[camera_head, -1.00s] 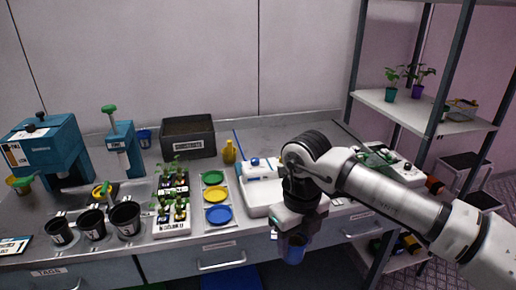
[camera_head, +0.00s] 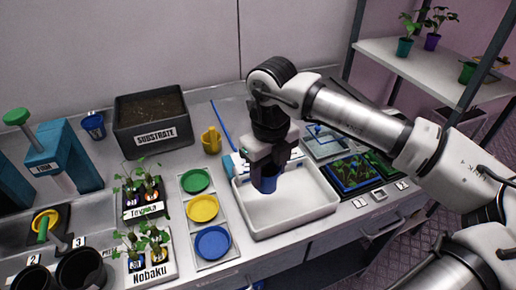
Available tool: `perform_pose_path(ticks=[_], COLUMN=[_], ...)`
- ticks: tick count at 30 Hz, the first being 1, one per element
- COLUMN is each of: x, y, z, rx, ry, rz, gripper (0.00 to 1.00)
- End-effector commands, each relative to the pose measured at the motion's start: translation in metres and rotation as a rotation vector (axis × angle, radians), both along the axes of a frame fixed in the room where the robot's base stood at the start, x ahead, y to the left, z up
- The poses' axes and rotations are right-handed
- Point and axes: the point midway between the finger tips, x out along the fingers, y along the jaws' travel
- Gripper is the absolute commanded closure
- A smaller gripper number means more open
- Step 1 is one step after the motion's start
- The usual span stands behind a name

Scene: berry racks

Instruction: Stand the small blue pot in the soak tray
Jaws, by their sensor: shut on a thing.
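The small blue pot (camera_head: 265,183) hangs upright from my gripper (camera_head: 266,168), whose fingers are shut on it near its rim. The soak tray (camera_head: 292,224) is a white, shallow, rectangular tray on the bench. The pot appears over the back left part of the tray, in front of its far wall. I cannot tell from this view whether its base touches the tray floor. The fingers hide the pot's upper part, and its inside does not show.
A panel with green, yellow and blue saucers (camera_head: 203,208) lies left of the tray. The tray's front floor is clear.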

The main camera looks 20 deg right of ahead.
Motion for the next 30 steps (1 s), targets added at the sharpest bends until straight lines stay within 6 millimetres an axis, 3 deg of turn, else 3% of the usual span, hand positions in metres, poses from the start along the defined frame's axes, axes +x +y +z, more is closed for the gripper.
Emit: perform_pose_path(ticks=[10, 24, 30], x=[0.000, 0.000, 0.000], y=[0.000, 0.000, 0.000], z=[-0.010, -0.059, -0.068], rx=[0.001, 0.002, 0.000], ry=[0.000, 0.001, -0.001], rz=[0.000, 0.001, 0.000], gripper=[0.76, 0.76, 0.76])
